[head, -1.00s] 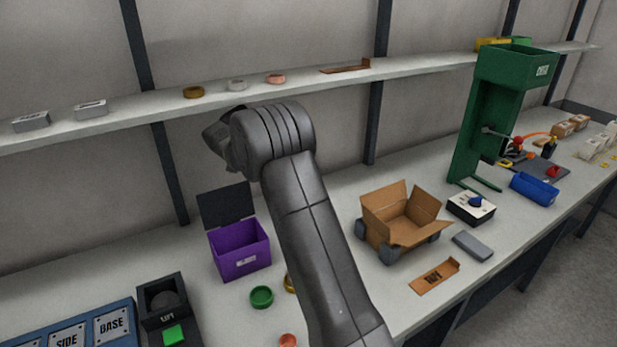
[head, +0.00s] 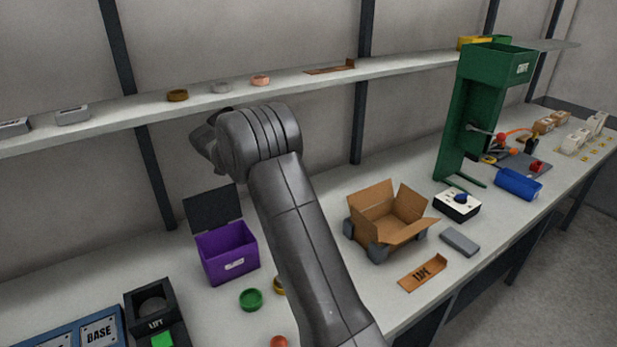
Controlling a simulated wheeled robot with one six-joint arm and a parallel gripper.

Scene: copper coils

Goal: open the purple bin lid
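The purple bin (head: 228,254) stands on the bench at the left of my arm, with a white label on its front. Its dark lid (head: 213,208) stands upright at the back of the bin, so the bin is open at the top. The inside looks purple, and I see nothing in it. My arm crosses the middle of the view and bends away at the top. My gripper is not visible; the arm's far end, up and to the right of the bin, hides it.
An open cardboard box (head: 385,222) and a green stand (head: 453,130) are to the right. A shelf (head: 120,118) runs above.

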